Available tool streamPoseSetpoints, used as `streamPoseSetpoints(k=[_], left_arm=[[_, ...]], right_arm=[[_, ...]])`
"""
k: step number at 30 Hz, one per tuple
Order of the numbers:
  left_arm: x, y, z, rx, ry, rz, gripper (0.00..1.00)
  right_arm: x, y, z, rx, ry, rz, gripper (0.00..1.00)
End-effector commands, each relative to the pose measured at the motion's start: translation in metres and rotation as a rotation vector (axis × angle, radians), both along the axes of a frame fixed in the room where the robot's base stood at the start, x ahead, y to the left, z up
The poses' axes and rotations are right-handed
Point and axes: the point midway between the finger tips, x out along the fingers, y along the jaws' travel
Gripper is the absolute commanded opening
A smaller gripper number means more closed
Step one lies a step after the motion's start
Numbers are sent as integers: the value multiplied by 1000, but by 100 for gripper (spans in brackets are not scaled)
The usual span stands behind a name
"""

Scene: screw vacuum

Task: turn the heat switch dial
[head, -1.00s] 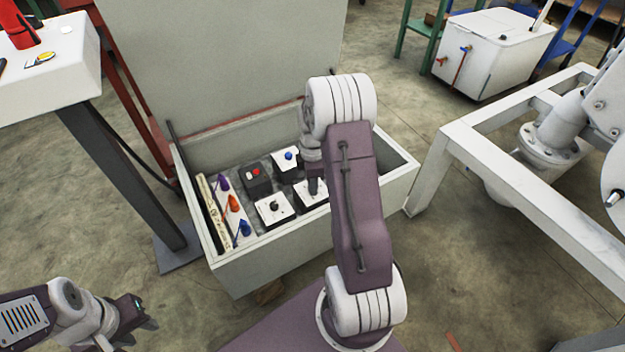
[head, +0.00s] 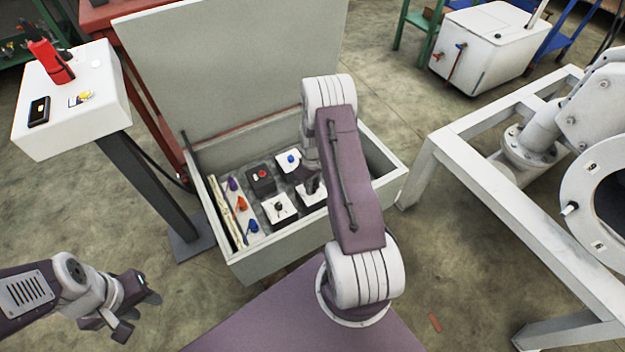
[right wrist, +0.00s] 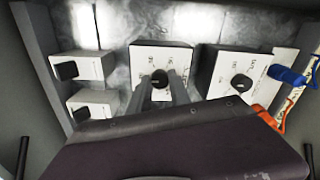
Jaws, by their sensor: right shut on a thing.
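An open grey box (head: 290,262) holds several white switch units with dark dials. In the right wrist view my right gripper (right wrist: 163,88) is shut on the black dial (right wrist: 159,77) of a white switch unit (right wrist: 148,57), one finger on each side. In the head view this gripper (head: 312,186) reaches down into the box, and my arm partly hides the unit (head: 309,199). A similar unit with a dial (right wrist: 241,82) stands beside it. The labels are too small to read, so I cannot tell which is the heat switch. My left gripper (head: 140,312) is open and empty, outside the box.
Purple (head: 233,184), orange (head: 242,203) and blue (head: 252,226) handled items lie at the box's left. A dark unit with a red button (head: 262,177) is near them. The raised lid (head: 230,70) stands behind. A white pedestal (head: 70,130) is left, a white frame (head: 430,170) right.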

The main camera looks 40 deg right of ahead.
Motion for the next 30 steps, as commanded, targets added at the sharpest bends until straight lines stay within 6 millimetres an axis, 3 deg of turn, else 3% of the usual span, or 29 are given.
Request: streamPoseSetpoints(k=[1,12,30], left_arm=[[0,0,10,0,0,0,36],[0,0,38,0,0,0,36],[0,0,65,0,0,0,36]], right_arm=[[-1,1,5,2,4,-40,0],[-1,0,3,0,3,-392,0],[-1,0,1,0,2,-896,0]])
